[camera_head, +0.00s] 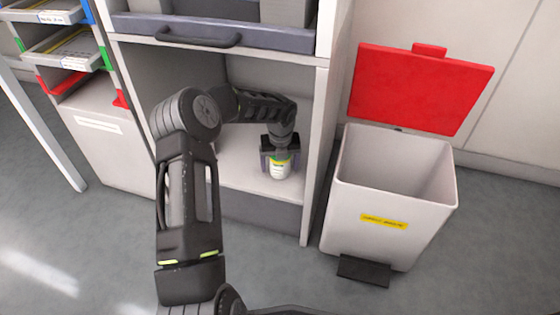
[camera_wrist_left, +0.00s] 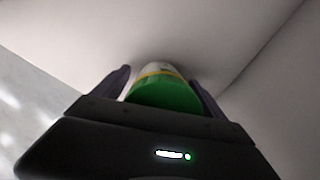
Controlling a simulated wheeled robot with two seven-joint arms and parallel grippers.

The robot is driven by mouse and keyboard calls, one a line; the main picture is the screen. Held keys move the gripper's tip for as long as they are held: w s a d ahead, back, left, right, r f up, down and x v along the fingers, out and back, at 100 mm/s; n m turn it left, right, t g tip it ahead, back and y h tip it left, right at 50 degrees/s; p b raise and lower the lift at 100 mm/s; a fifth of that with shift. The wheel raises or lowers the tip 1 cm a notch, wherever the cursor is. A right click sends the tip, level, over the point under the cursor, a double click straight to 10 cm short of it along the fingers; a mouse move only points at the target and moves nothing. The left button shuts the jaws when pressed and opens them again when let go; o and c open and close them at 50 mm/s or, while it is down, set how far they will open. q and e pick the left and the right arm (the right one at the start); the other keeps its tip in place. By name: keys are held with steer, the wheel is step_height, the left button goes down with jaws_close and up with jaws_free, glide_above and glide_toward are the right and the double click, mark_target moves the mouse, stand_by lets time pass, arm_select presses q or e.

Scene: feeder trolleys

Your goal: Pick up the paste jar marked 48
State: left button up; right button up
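A small jar (camera_head: 280,168) with a white body, a yellow band and a green lid stands upright on the floor of the open compartment. Its number cannot be read. My left gripper (camera_head: 280,164) is over the jar from above, one finger on each side. In the left wrist view the green lid of the jar (camera_wrist_left: 166,94) lies between the two dark fingers of the left gripper (camera_wrist_left: 160,78). A narrow gap shows beside the left-hand finger, so the gripper looks open around the jar. My right gripper is not in view.
The compartment (camera_head: 235,168) has side walls and a grey drawer (camera_head: 215,32) with a dark handle above. A white bin (camera_head: 385,215) with its red lid (camera_head: 420,85) raised stands at the right. A trolley with trays (camera_head: 68,48) stands at the left.

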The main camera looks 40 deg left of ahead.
arm_select(q)
jaws_close()
stand_by(0.8)
